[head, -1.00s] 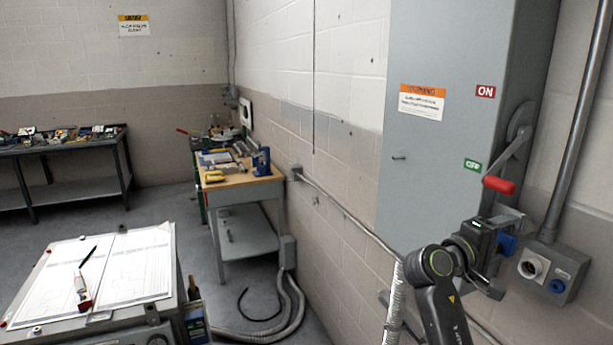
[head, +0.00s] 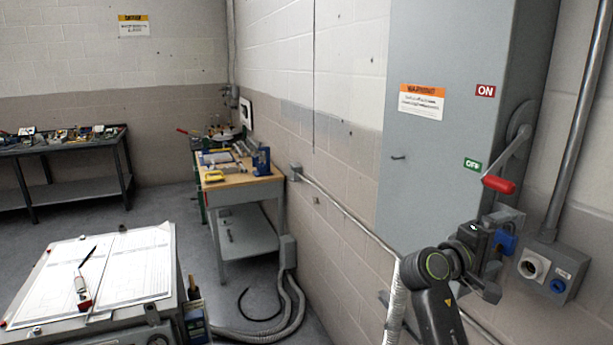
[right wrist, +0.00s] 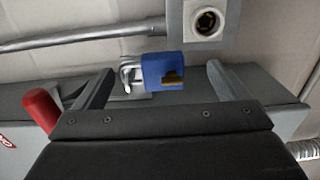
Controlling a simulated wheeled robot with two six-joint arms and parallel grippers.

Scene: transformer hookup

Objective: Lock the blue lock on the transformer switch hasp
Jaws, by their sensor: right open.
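The blue lock (right wrist: 160,72) sits in the right wrist view with its metal shackle (right wrist: 129,74) pointing left toward a small light plate. I cannot tell whether the shackle is closed or through the hasp. In the head view the blue lock (head: 507,243) is below the red switch handle (head: 498,185), partly hidden by my right gripper (head: 492,246). My right gripper (right wrist: 158,76) is open, with one finger on each side of the lock in the picture and visible gaps to it. The left gripper is not in view.
The tall grey cabinet (head: 450,150) carries ON and OFF labels. A grey box with a round socket (head: 532,267) and a vertical conduit (head: 578,120) are close on the right. A clipboard cart (head: 185,290) stands at lower left; a workbench (head: 245,185) is farther back.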

